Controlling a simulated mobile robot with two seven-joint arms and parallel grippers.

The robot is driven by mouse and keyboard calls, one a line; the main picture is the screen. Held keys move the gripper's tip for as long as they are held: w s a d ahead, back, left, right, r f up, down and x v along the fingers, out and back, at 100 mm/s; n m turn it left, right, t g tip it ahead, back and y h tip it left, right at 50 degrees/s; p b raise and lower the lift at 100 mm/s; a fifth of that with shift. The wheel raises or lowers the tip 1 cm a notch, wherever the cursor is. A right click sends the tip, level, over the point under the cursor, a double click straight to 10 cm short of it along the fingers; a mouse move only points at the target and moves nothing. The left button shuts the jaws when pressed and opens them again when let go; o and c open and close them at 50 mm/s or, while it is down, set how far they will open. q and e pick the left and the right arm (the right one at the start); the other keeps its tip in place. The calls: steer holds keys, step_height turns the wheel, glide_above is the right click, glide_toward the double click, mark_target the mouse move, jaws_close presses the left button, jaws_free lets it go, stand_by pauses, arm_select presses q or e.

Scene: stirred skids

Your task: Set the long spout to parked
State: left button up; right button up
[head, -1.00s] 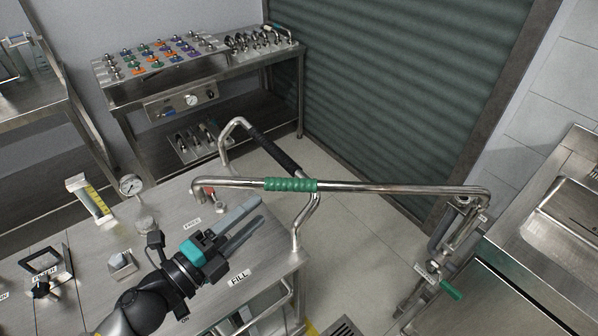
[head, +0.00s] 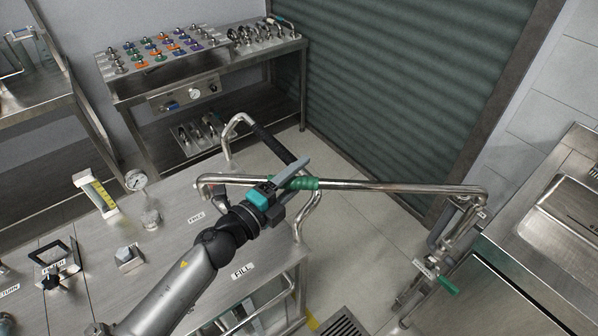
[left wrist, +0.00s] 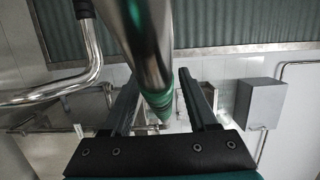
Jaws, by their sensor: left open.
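The long spout (head: 395,188) is a polished steel pipe reaching left from a pivot at the sink skid, with a green ribbed grip (head: 304,183) near its free end. Its bent tip hangs over the left table by the FREE label. My left gripper (head: 297,173) is open at the green grip. In the left wrist view the pipe (left wrist: 147,45) and green grip (left wrist: 158,103) run between the two spread fingers (left wrist: 160,100). I cannot tell whether either finger touches it. My right gripper is not in view.
The steel table (head: 175,245) carries a pressure gauge (head: 136,180), a yellow-scaled level gauge (head: 95,194), valves and FREE and FILL labels. A bent pipe rail with a black sleeve (head: 275,145) stands close behind the gripper. A green-handled lever (head: 448,285) sits below the spout's pivot.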

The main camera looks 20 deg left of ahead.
arm_select(q)
steer(key=shift+w+d, duration=0.1)
jaws_close()
stand_by(0.5)
stand_by(1.0)
